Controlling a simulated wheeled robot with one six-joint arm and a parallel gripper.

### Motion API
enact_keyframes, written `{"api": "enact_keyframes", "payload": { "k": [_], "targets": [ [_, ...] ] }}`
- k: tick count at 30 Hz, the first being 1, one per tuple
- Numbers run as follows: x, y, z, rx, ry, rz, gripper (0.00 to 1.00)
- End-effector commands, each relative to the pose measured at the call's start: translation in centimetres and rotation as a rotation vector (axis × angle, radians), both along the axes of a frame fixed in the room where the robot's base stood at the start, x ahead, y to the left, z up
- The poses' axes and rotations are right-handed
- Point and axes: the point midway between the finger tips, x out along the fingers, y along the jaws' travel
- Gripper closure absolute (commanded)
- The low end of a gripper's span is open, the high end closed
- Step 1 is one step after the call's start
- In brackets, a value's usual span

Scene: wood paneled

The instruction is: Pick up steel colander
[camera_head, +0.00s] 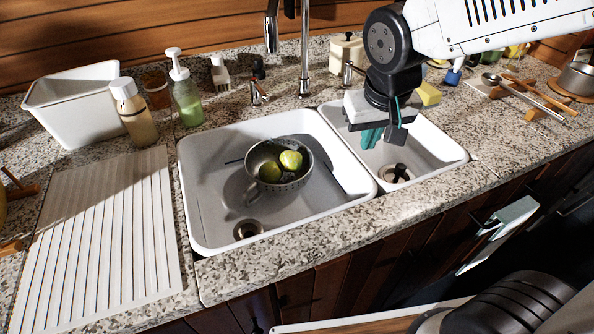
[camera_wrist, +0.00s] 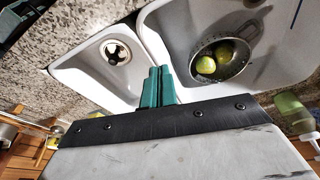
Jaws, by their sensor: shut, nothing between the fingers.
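The steel colander (camera_head: 279,184) sits in the larger left sink basin, with two green-yellow fruits (camera_head: 290,160) inside it. It has a handle at its lower left. In the wrist view the colander (camera_wrist: 236,69) with the fruits (camera_wrist: 206,65) is to the right of my fingers. My gripper (camera_head: 371,138) is above the smaller right basin, near the divider, to the right of the colander and apart from it. Its teal fingers (camera_wrist: 158,86) are together with nothing between them.
The large basin (camera_head: 205,205) has a drain (camera_head: 248,229) at its front. The faucet (camera_head: 304,60) stands behind the sink. Soap bottles (camera_head: 186,95) and a white tub (camera_head: 75,105) are at the back left. A ribbed drying mat (camera_head: 105,240) lies left. A ladle (camera_head: 525,92) is at right.

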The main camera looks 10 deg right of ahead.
Motion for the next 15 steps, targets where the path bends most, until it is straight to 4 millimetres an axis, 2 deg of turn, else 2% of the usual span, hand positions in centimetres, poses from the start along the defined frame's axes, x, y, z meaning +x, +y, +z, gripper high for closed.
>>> {"api": "enact_keyframes", "payload": {
  "k": [1,3,6,10,15],
  "targets": [
    [1.6,2.1,-1.6,-0.001,-0.005,0.026,1.0],
    [3.6,4.6,-3.4,0.01,-0.028,0.049,1.0],
    [5.4,7.9,-5.7,0.028,-0.053,0.078,1.0],
    [6.7,10.9,-7.8,0.049,-0.073,0.103,1.0],
    [7.3,12.3,-9.3,0.062,-0.081,0.114,1.0]
  ]
}}
